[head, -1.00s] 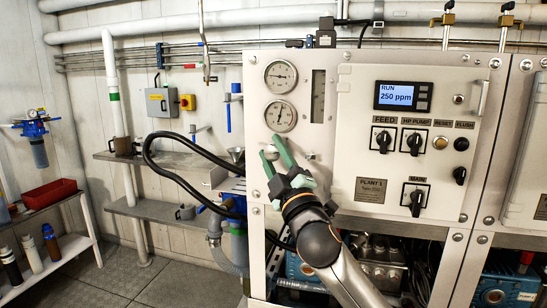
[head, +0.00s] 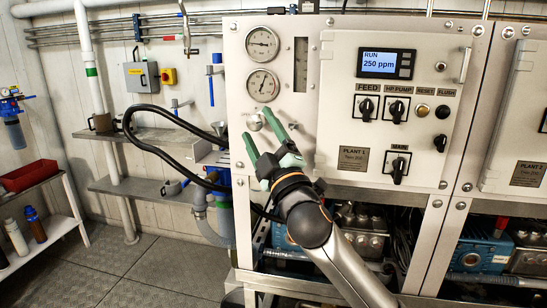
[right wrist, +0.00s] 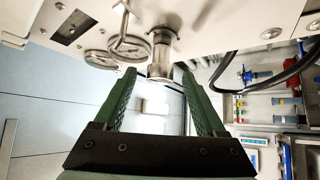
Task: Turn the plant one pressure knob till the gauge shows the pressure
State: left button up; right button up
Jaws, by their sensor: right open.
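Plant 1's panel holds two round gauges, an upper gauge (head: 262,43) and a lower gauge (head: 262,85). Their needle readings are too small to read surely. A small metal knob (head: 254,122) sits below the lower gauge and also shows in the right wrist view (right wrist: 161,60). My right gripper (head: 258,126) is open in front of the knob. In the right wrist view its green fingers (right wrist: 158,76) stand on either side of the knob's line, with a gap showing; I cannot tell if either touches it. My left gripper is not in view.
Right of the gauges are a display (head: 387,63) reading RUN 250 ppm and several black switches, including the feed switch (head: 366,108). A black hose (head: 150,112) loops at the left, near shelves (head: 150,135). The floor at lower left is clear.

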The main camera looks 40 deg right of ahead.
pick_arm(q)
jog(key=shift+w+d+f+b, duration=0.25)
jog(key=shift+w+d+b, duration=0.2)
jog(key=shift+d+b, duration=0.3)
pick_arm(e)
jog(key=v, duration=1)
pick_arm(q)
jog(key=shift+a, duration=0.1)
pick_arm(e)
jog(key=shift+d, duration=0.1)
